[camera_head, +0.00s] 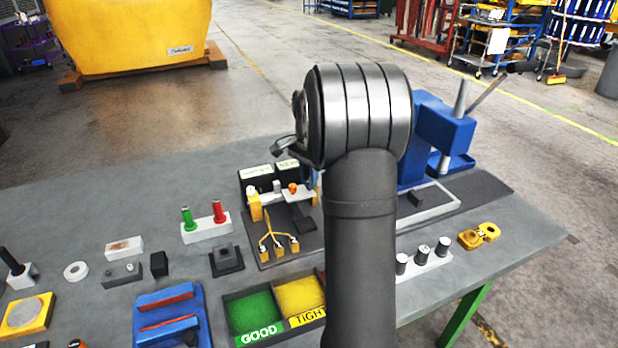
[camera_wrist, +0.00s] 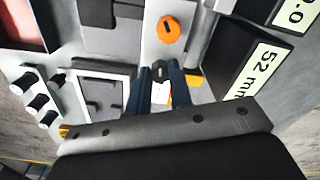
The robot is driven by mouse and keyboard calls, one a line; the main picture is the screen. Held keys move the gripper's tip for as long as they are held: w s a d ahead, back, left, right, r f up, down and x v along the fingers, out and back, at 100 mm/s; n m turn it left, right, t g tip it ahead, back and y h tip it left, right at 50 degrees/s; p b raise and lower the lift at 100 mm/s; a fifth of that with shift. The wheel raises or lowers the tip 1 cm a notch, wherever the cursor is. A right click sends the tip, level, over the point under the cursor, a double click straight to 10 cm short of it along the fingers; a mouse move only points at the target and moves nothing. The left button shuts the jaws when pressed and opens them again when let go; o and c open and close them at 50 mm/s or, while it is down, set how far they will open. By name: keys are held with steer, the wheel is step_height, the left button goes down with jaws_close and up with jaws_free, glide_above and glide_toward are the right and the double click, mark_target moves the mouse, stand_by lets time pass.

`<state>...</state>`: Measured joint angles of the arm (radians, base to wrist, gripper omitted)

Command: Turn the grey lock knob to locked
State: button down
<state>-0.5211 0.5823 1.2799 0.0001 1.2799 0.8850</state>
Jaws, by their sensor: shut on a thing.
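In the wrist view, the two dark blue fingers of my gripper (camera_wrist: 160,78) are close together around the small grey lock knob (camera_wrist: 160,73). The fingers are shut on it; only its dark top shows between the tips. A white label (camera_wrist: 164,95) with unreadable marks lies behind the knob, partly covered by the fingers. An orange knob (camera_wrist: 169,28) with a dark slot sits on the same pale plate, apart from the fingers. In the head view, my arm hides the gripper and I cannot make out the grey knob; the orange knob (camera_head: 293,187) shows there.
A black box marked 52 mm (camera_wrist: 245,75) stands close right of the fingers in the wrist view. Several black-topped pegs (camera_wrist: 38,95) are at the left. In the head view, a blue press (camera_head: 445,130) and a green and yellow sorting tray (camera_head: 228,318) flank my arm.

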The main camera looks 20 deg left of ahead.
steer(key=shift+m, duration=0.8)
steer(key=c, duration=1.3)
jaws_free()
step_height(320, 180, up, 18)
steer(key=shift+f, duration=0.25)
steer(key=shift+f, duration=0.15)
step_height(320, 180, down, 17)
steer(key=shift+f, duration=0.15)
